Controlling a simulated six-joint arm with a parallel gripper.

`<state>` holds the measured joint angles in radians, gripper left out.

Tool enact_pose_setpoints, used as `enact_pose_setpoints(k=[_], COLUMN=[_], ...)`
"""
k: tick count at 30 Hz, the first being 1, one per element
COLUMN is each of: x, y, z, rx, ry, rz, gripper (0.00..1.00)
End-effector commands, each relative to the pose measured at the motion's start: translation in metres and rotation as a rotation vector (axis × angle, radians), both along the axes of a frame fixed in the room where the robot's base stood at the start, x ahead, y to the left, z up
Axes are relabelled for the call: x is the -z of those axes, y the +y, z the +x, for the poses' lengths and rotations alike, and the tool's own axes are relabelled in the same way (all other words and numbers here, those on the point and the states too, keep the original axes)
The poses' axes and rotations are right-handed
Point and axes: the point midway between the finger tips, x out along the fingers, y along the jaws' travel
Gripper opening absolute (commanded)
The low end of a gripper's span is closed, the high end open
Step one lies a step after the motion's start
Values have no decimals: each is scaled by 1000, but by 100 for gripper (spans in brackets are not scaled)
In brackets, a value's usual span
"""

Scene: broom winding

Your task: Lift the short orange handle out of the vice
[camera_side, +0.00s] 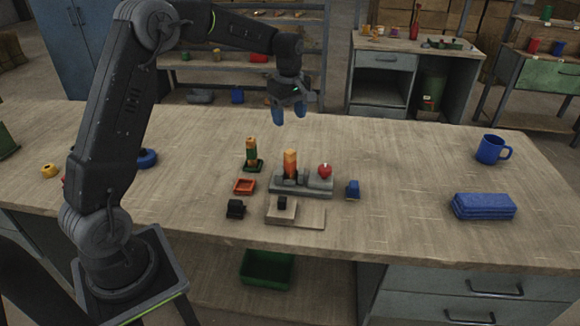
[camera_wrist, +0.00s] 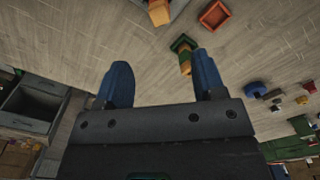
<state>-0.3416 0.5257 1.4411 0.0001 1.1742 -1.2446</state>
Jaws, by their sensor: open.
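The short orange handle (camera_side: 290,160) stands upright in the grey vice (camera_side: 318,188) near the middle of the bench. Its lower end is hidden by the vice. In the wrist view an orange piece (camera_wrist: 158,13), apparently this handle, is cut off by the top edge. My gripper (camera_side: 289,113) is open and empty, with blue fingers pointing down. In the side view it shows above the handle, apart from it and toward the back of the bench. In the wrist view its two fingers (camera_wrist: 160,66) are spread wide with nothing between their tips.
An orange and green piece (camera_side: 251,152) stands in a green base left of the vice, beside a red tray (camera_side: 244,186). A red knob (camera_side: 325,170) is on the vice.

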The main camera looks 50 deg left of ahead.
Motion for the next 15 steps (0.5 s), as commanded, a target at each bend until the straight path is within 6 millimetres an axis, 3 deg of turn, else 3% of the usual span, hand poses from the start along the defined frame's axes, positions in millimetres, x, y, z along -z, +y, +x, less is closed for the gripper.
enact_pose_setpoints(k=[9, 15], x=[57, 81], y=[0, 0], z=[-1, 0], rx=[-2, -1], ry=[5, 2], rz=[-2, -1], gripper=[63, 63])
